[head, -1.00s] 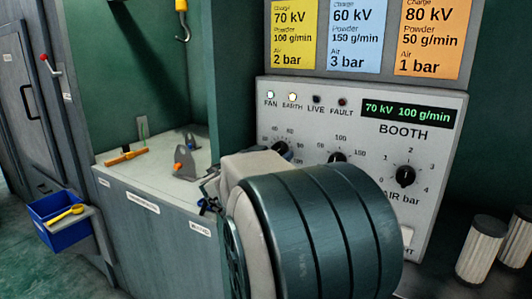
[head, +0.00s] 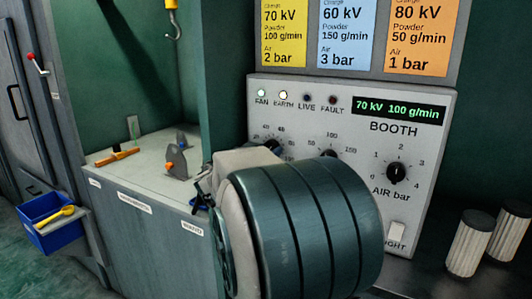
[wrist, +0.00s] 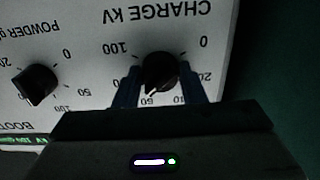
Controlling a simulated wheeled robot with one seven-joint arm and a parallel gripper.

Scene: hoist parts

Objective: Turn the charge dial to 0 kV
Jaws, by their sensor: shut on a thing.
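The charge dial (wrist: 160,71) is a black knob under the upside-down label CHARGE KV in the wrist view. My gripper (wrist: 158,82) has its two blue fingers on either side of the dial, shut on it. The dial's pointer is hard to make out, but it seems to point toward the lower side of the scale in that view. In the head view the charge dial (head: 272,145) shows only partly, behind my arm. The booth panel's display (head: 399,109) reads 70 kV 100 g/min.
The powder dial (wrist: 35,84) sits beside the charge dial, and the air dial (head: 397,172) is at the panel's right. FAN and EARTH lamps are lit; LIVE and FAULT are dark. A blue bin (head: 50,234) hangs at left. Two pale ribbed cylinders (head: 468,243) stand at right.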

